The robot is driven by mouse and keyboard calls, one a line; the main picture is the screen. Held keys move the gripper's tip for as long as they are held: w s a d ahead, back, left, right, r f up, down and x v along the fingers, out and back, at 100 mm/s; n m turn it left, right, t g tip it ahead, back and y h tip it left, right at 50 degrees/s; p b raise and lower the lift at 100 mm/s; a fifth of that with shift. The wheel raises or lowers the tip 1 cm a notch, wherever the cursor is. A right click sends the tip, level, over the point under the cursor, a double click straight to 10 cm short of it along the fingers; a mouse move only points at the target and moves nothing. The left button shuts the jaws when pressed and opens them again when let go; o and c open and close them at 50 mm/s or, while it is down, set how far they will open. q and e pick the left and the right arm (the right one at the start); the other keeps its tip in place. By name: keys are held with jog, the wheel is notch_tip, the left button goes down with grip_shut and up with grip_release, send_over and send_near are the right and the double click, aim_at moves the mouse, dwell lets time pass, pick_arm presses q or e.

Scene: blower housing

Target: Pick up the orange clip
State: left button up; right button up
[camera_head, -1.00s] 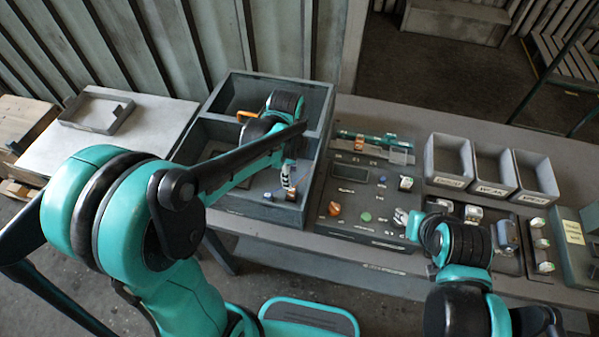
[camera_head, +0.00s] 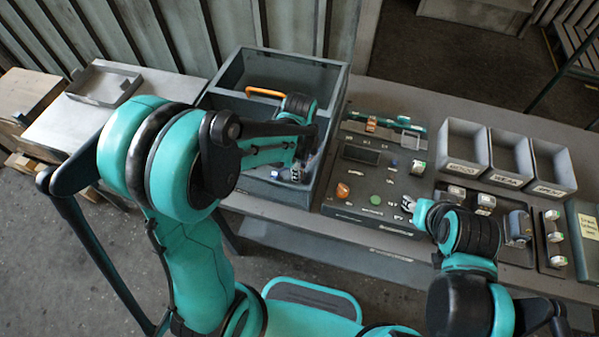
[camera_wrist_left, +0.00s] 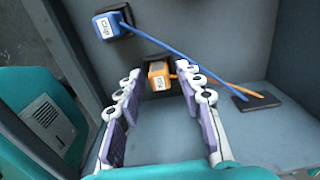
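The orange clip (camera_wrist_left: 158,76), with a white label and a black part behind it, is in the grey bin in the left wrist view. An orange line runs from it to a dark plate. My left gripper (camera_wrist_left: 161,84) is open, with one finger on each side of the clip's near end and a gap visible on both sides. In the head view my left gripper (camera_head: 297,171) reaches down into the bin; the orange clip cannot be made out there. My right gripper (camera_head: 408,204) is over the control panel's front right; its opening is too small to tell.
A blue clip (camera_wrist_left: 106,26) with a blue line lies beside the orange one. The grey bin's walls (camera_head: 335,120) surround my left gripper. The control panel (camera_head: 345,180) stands to the right, with several small trays (camera_head: 463,165) beyond. An orange handle (camera_head: 264,92) shows farther back.

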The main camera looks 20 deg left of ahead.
pick_arm(q)
jog(key=c, duration=0.6)
jog(key=shift+o, duration=0.2)
